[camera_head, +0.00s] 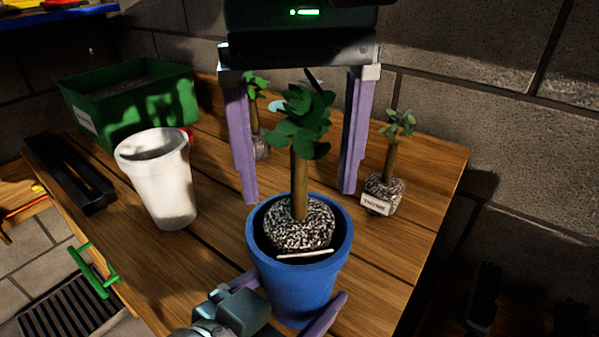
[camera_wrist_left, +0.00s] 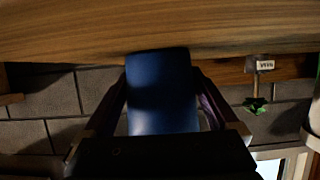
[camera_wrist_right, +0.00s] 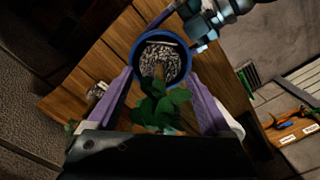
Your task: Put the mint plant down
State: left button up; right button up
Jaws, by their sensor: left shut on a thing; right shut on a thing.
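The mint plant (camera_head: 300,180), with a brown stem, green leaves and a speckled root ball, stands upright with its root ball inside the blue pot (camera_head: 300,290). A white label lies at the root ball's front. My right gripper (camera_head: 299,197) comes from above, its purple fingers on either side of the plant and shut on it; where they touch is not clear. The plant also shows in the right wrist view (camera_wrist_right: 160,105). My left gripper (camera_head: 288,300) is shut on the blue pot from the front; the left wrist view shows the pot (camera_wrist_left: 160,95) between its fingers.
On the wooden table (camera_head: 375,250) stand a white pot (camera_head: 165,190) at left, a green bin (camera_head: 130,110) behind it, a small labelled plant (camera_head: 385,185) at right and another small plant (camera_head: 257,130) behind my right gripper. A block wall runs behind.

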aim_at(299, 73)
jog(key=shift+f, duration=1)
jog(key=shift+f, duration=0.15)
jog(key=o, duration=1.4)
notch_tip(299, 73, up, 12)
jog(key=shift+r, duration=0.15)
pick_arm(q)
jog(key=o, duration=1.1)
